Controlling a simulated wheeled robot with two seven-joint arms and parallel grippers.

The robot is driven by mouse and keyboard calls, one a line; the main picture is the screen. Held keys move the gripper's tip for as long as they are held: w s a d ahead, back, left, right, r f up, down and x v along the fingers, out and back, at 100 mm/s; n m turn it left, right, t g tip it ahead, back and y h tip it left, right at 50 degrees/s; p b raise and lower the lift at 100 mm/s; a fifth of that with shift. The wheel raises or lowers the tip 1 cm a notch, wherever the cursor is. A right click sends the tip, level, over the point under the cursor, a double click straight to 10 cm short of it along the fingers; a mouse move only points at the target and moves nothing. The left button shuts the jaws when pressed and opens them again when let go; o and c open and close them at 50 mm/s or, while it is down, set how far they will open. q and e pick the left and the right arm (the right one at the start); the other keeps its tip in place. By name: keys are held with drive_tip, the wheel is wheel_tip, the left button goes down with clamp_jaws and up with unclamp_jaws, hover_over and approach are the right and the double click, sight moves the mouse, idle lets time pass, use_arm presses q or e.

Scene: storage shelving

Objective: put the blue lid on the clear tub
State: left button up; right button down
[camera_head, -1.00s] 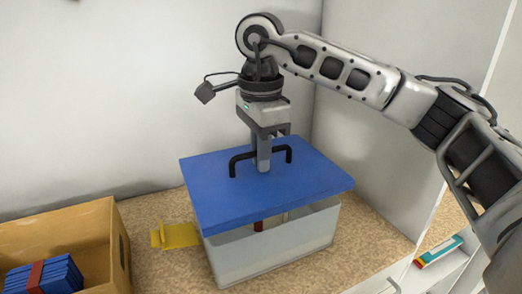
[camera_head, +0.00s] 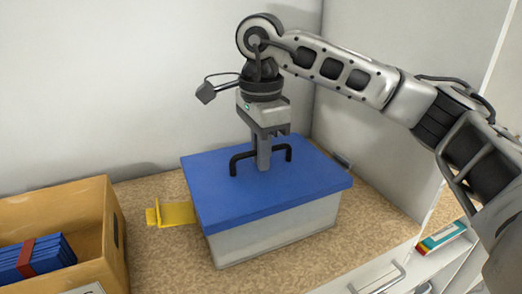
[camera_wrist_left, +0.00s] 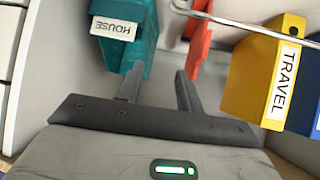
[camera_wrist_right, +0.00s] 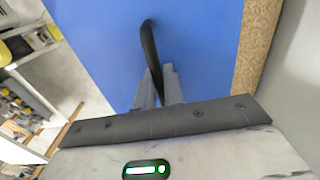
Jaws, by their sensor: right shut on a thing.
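The blue lid (camera_head: 262,195) lies over the top of the clear tub (camera_head: 275,238), covering its opening, and shows no gap along the front edge. The lid has a black bar handle (camera_head: 240,157). My right gripper (camera_head: 263,166) points down and is shut on this handle. In the right wrist view, the handle (camera_wrist_right: 149,45) runs between the fingertips (camera_wrist_right: 160,90) above the blue surface. My left gripper (camera_wrist_left: 157,78) shows only in the left wrist view, its fingers apart with nothing between them.
A yellow piece (camera_head: 173,213) sticks out left of the tub on the speckled worktop (camera_head: 165,250). A cardboard box (camera_head: 118,245) with blue items (camera_head: 60,250) stands at left. Walls close the back and right. Teal (camera_wrist_left: 125,45), red and yellow (camera_wrist_left: 252,75) binders are near my left gripper.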

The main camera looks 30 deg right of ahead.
drive_tip(key=c, duration=1.4)
unclamp_jaws()
drive_tip(key=shift+c, duration=0.2)
use_arm(q)
drive_tip(key=shift+w, duration=0.1)
use_arm(e)
drive_tip(key=shift+r, duration=0.1)
use_arm(q)
drive_tip(key=shift+a+r+p, duration=0.2)
drive_tip(key=shift+r+p, duration=0.4)
drive_tip(key=shift+p, duration=0.9)
use_arm(e)
wheel_tip(320, 180, up, 16)
